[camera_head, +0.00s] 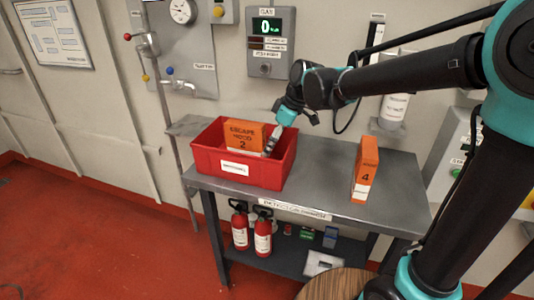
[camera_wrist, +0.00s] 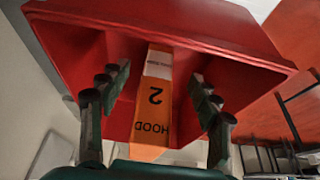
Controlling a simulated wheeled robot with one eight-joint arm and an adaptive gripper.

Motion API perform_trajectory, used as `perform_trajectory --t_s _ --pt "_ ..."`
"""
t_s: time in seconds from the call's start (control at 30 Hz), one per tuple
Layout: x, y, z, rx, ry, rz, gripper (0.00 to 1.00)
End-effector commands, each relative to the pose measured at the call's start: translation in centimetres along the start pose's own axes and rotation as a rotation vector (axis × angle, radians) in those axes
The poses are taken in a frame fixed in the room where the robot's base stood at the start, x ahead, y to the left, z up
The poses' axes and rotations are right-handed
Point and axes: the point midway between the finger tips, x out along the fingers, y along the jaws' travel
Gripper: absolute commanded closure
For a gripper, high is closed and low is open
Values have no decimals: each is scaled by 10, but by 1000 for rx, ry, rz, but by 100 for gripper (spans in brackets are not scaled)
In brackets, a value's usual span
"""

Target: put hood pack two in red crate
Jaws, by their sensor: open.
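Hood pack two, an orange box labelled "ESCAPE HOOD 2" (camera_head: 243,135), stands inside the red crate (camera_head: 238,171) at the left of the grey table. Its top edge shows above the crate's front wall. In the wrist view the orange pack (camera_wrist: 153,100) lies between my fingers, inside the red crate (camera_wrist: 215,30). My gripper (camera_head: 271,147) reaches down into the crate at the pack's right end. In the wrist view my gripper (camera_wrist: 155,90) is open, with a finger on each side of the pack and visible gaps. The pack's lower part is hidden by the crate wall.
An orange pack marked 4 (camera_head: 366,170) stands upright on the right of the table (camera_head: 320,180). The tabletop between crate and pack is clear. Red extinguishers (camera_head: 262,236) stand on the lower shelf. A wall panel with a green display (camera_head: 270,42) is behind.

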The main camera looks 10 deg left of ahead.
Motion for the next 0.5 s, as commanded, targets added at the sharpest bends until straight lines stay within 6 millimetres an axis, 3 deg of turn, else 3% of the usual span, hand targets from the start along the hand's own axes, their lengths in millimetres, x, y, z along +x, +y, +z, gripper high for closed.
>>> perform_trajectory --t_s 0.2,0.5 --pt "-40 0 0 1 0 0 37" --pt "-60 0 0 1 1 0 37"
